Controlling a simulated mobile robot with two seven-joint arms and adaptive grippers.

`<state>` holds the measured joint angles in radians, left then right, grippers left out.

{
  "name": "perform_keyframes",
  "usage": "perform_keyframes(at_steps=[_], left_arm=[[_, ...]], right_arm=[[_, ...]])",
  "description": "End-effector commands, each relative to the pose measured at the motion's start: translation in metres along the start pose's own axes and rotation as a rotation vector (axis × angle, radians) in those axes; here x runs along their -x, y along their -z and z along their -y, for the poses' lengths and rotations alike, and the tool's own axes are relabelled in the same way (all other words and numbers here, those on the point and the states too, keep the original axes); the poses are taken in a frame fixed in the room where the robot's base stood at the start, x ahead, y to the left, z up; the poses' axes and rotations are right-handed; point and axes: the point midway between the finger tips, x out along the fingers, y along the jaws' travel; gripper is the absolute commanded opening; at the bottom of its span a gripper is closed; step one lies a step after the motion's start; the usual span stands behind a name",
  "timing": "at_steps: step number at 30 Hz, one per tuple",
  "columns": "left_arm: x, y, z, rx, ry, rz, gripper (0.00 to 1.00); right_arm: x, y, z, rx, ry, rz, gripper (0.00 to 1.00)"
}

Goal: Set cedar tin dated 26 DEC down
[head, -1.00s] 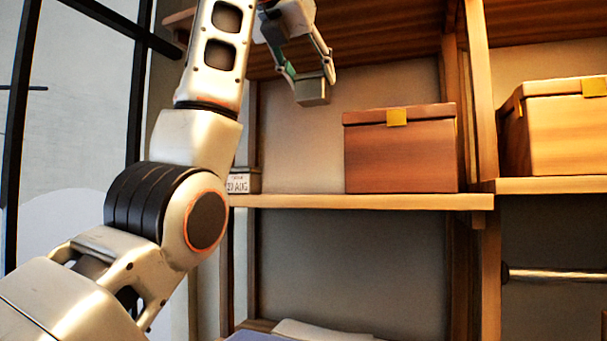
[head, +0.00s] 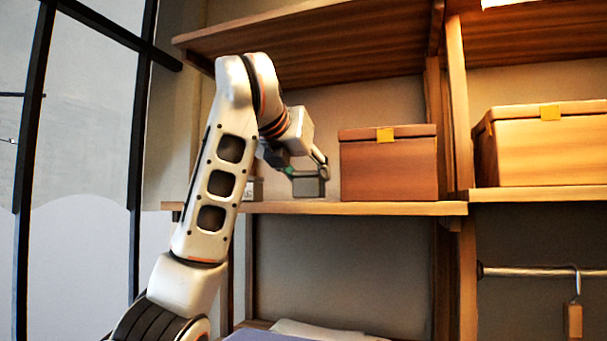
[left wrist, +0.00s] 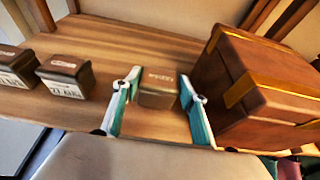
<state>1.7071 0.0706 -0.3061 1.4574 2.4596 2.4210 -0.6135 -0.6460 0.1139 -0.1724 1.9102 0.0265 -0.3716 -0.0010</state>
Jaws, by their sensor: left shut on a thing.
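A small dark tin (head: 308,187) is in my left gripper (head: 306,168), low over the middle shelf board, left of the large brown box. I cannot tell whether its base touches the board. In the left wrist view the tin (left wrist: 157,92) sits between the two teal-lined fingers of the gripper (left wrist: 160,88), with a label on its top too small to read. The front of this tin, where a date could be, does not show. My right gripper is not in view.
A large brown box (head: 388,170) with a yellow tag stands close right of the gripper. Two labelled tins, a near one (left wrist: 64,77) and a far-left one (left wrist: 15,68), stand on the board (left wrist: 130,40) to the left. Bare board lies behind the held tin.

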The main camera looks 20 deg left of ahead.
Motion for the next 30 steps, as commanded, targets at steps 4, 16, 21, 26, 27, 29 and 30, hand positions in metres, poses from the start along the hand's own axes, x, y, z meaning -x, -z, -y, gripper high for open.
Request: perform_keyframes(at_steps=[4, 16, 21, 26, 27, 29, 30], left_arm=[[-0.0025, 0.0056, 0.0010, -0.002, 0.003, 0.001, 0.16], [-0.0034, 0.0077, 0.0009, -0.001, 0.002, 0.000, 0.59], [-0.0033, 0.0075, 0.0009, -0.001, 0.002, 0.000, 0.59], [-0.0030, 0.0066, 0.0008, -0.001, 0.002, 0.000, 0.59], [-0.0024, 0.0052, 0.0007, -0.001, 0.002, 0.001, 0.59], [0.0012, 0.0041, 0.0007, -0.001, 0.003, 0.003, 0.59], [0.0059, 0.0044, 0.0005, 0.000, 0.002, 0.004, 0.59]], right_arm=[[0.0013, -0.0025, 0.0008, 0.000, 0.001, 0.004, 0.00], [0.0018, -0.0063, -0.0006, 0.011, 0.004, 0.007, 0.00], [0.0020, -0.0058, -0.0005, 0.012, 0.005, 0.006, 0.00], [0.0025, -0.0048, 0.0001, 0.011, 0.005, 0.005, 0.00], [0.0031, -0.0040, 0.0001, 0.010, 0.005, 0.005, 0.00], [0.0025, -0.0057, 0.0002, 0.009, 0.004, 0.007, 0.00], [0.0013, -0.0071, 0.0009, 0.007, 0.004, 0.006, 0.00]])
